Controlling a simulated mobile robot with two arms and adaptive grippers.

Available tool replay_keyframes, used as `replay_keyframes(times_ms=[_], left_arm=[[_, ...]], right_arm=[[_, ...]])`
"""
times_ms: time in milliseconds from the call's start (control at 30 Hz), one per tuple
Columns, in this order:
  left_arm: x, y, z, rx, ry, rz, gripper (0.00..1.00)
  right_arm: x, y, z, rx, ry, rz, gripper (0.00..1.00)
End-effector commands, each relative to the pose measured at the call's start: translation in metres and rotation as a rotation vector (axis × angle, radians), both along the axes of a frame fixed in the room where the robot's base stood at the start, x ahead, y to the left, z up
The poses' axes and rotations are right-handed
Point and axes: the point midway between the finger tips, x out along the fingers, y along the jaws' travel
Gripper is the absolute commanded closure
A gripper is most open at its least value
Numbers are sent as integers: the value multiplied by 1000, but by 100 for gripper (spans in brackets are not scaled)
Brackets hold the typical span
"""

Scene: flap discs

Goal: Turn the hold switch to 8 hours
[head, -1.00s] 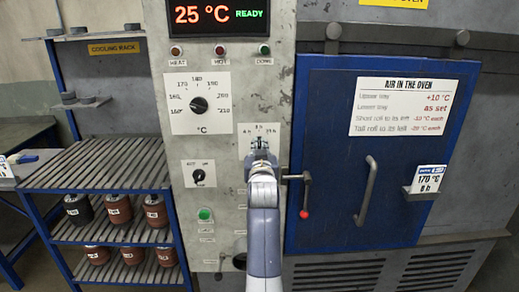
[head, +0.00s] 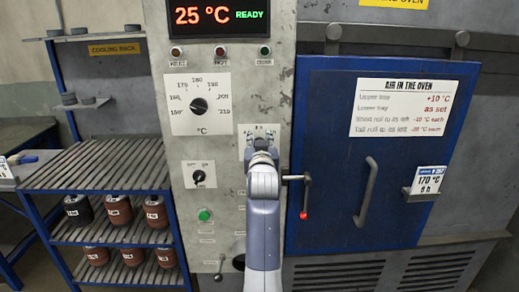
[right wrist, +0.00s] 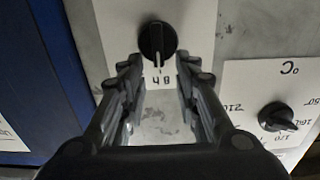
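The hold switch is a dark round knob (right wrist: 157,40) on a pale plate, seen upside down in the right wrist view. A light mark on the knob points toward the "8 h" label (right wrist: 160,79). My right gripper (right wrist: 160,75) is open, its two fingers apart on either side of that label, with the knob just beyond the tips and nothing between them. In the head view my right gripper (head: 262,150) covers the knob, and only the top of the switch plate (head: 268,129) shows. My left gripper is not seen.
The temperature dial (head: 198,105) and a smaller knob (head: 199,177) are on the panel to the left. A red-tipped lever (head: 305,200) stands close to the right of my arm, before the blue oven door (head: 330,130). A rack (head: 95,165) with rolls is at left.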

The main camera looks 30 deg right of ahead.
Motion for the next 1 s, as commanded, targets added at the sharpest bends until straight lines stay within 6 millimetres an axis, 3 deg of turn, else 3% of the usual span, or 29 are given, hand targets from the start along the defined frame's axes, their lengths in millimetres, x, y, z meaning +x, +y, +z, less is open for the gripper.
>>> replay_keyframes(times_ms=[200,400,1000], left_arm=[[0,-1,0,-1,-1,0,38],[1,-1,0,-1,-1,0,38],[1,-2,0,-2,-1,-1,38]], right_arm=[[0,0,46,-3,-4,0,71],[0,0,69,-1,-2,0,71],[0,0,72,-1,2,1,71]])
